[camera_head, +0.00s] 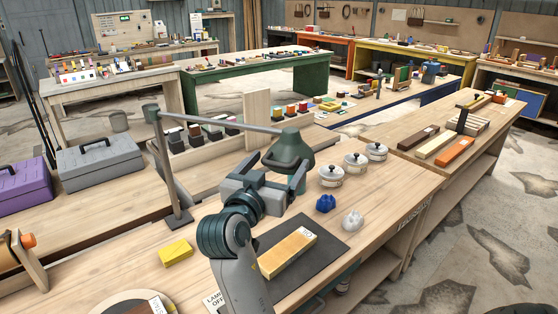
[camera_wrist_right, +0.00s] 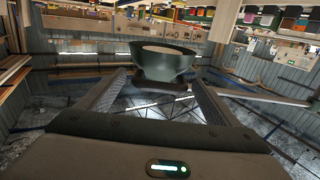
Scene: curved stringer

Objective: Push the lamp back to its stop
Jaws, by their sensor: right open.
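The lamp has a dark green head (camera_head: 288,152) on a long grey arm (camera_head: 218,121), which runs left to an upright post (camera_head: 172,165) on the bench. My right gripper (camera_head: 272,172) is open, with its fingers spread just in front of and below the lamp head. In the right wrist view the lamp head (camera_wrist_right: 163,60) shows between and beyond the two open fingertips (camera_wrist_right: 160,82). I cannot tell whether a finger touches it. I cannot make out the stop. My left gripper is not in view.
Below the gripper, a wooden block (camera_head: 288,252) lies on a dark mat (camera_head: 325,262). A yellow block (camera_head: 175,253) lies left of it. Blue (camera_head: 326,203) and pale (camera_head: 352,221) lumps and lidded pots (camera_head: 331,176) stand to the right. A wooden upright board (camera_head: 256,118) stands behind the lamp.

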